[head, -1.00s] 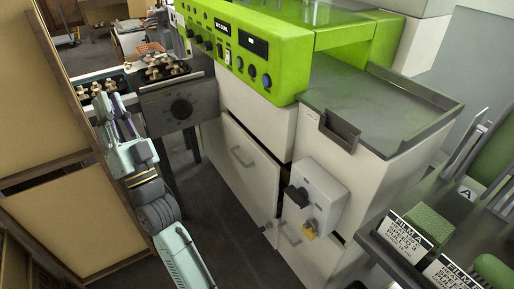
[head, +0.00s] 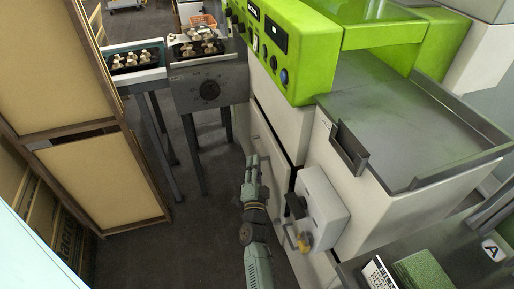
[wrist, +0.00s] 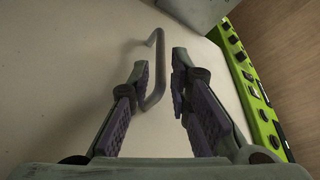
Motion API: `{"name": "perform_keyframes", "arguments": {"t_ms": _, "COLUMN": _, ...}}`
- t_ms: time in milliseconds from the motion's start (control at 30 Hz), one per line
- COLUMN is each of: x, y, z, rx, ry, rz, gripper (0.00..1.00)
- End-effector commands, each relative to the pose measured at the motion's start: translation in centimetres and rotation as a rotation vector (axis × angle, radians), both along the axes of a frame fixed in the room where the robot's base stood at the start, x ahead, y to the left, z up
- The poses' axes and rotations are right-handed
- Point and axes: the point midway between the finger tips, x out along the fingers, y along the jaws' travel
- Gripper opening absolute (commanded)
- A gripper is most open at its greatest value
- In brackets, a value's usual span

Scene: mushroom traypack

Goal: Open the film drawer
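The cream-white drawer front (wrist: 80,60) with its grey bar handle (wrist: 157,70) fills much of the wrist view. My gripper (wrist: 161,65) is open, and the handle lies in the gap between its two fingers, nearer the left finger. I cannot tell whether a finger touches it. In the head view my gripper (head: 252,165) is in front of the white cabinet's front (head: 266,130), below the green control panel. The handle is hidden or too small to make out there. No label on this front shows.
Mushroom trays (head: 135,60) stand at the back left. A wooden cabinet (head: 95,180) is at left, with open floor between.

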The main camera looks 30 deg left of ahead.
Motion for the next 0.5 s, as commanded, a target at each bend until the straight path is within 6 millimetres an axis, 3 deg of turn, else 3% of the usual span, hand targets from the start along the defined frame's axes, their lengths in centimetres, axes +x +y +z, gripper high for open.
{"name": "perform_keyframes", "arguments": {"t_ms": 233, "x": 3.9, "y": 2.3, "z": 0.9, "rx": 0.002, "ry": -0.001, "rz": 0.0, "gripper": 0.18}}
{"name": "perform_keyframes", "arguments": {"t_ms": 500, "x": 5.6, "y": 3.3, "z": 1.4, "rx": -0.001, "ry": -0.001, "rz": 0.001, "gripper": 0.18}}
